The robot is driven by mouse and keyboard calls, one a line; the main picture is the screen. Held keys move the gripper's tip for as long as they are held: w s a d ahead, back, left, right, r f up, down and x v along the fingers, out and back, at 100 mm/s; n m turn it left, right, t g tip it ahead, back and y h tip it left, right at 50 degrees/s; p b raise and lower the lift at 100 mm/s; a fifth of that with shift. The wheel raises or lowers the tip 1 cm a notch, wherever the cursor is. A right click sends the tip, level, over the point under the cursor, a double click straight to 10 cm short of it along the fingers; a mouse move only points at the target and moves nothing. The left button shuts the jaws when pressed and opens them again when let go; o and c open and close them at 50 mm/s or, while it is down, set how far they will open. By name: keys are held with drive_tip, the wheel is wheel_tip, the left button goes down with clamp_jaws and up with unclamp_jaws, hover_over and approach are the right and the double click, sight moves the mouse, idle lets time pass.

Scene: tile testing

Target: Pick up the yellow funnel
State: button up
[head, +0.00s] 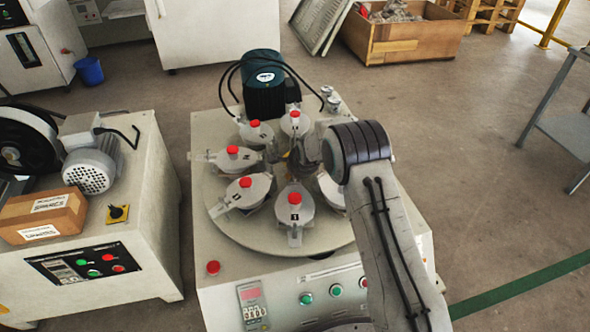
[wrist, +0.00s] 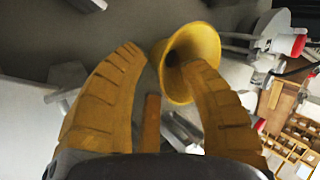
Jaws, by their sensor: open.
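The yellow funnel (wrist: 209,40) shows in the wrist view at the upper middle, tilted, with its wide dark mouth partly turned toward the camera. My gripper (wrist: 165,58) is open, with its two ridged yellow fingers spread apart. The funnel lies at the fingertips, nearer the right finger, which covers part of its lower rim. I cannot tell whether that finger touches it. The left finger is apart from the funnel. In the head view my arm reaches over the middle of the round machine, and I cannot make out the funnel clearly there.
The round turntable (head: 250,236) carries several grey metal holders with red knobs, such as the front one (head: 294,198), close around my gripper. A dark motor (head: 265,90) with black hoses stands behind. A second machine (head: 150,250) stands left. Open floor lies right.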

drive_tip(key=shift+w+f, duration=0.25)
drive_tip(key=shift+f, duration=0.1)
drive_tip(key=shift+c, duration=0.2)
clamp_jaws()
